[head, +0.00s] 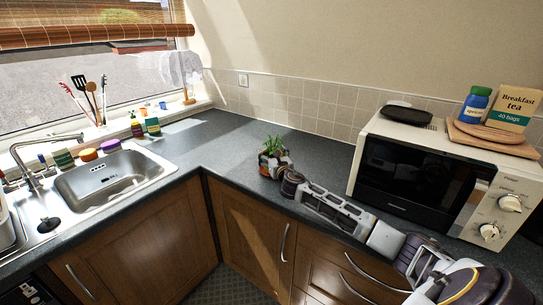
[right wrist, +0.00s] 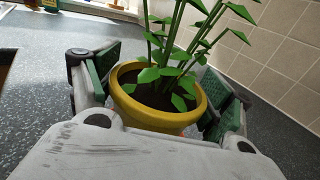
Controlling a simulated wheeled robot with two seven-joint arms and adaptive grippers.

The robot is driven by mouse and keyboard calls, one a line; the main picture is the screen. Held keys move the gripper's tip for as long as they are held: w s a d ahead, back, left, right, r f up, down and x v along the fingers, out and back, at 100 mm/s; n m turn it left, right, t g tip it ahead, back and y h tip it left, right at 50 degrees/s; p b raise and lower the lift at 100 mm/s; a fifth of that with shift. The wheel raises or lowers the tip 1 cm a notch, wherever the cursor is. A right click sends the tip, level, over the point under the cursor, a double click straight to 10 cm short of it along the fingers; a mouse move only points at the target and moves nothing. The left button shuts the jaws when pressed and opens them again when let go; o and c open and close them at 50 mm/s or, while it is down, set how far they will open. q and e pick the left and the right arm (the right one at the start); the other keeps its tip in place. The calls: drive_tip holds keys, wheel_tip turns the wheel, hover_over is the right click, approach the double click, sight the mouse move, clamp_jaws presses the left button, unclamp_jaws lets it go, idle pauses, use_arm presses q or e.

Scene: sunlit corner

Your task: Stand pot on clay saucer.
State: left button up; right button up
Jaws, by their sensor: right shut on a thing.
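The pot (right wrist: 160,112) is yellow, with dark soil and a green leafy plant, in the right wrist view. It stands about upright between the green-padded fingers of my right gripper (right wrist: 158,100), which is shut on it. In the head view the plant (head: 273,145) shows above my right gripper (head: 272,162), over the dark counter near the inner corner. The gripper hides most of the pot there, and its underside is hidden in both views. I cannot make out the clay saucer in either view. My left gripper is not in view.
A microwave (head: 415,178) stands right of the pot, with a dark tray, jar, boards and tea packet on top. A steel sink (head: 110,178) is at the left, with small containers behind it. The counter (head: 225,140) behind and left of the pot is clear.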

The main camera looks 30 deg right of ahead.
drive_tip(key=shift+f, duration=0.1)
drive_tip(key=o, duration=1.2)
drive_tip(key=shift+o, duration=0.2)
drive_tip(key=shift+s, duration=0.1)
drive_tip(key=shift+v, duration=5.9)
drive_tip(key=shift+a, duration=0.1)
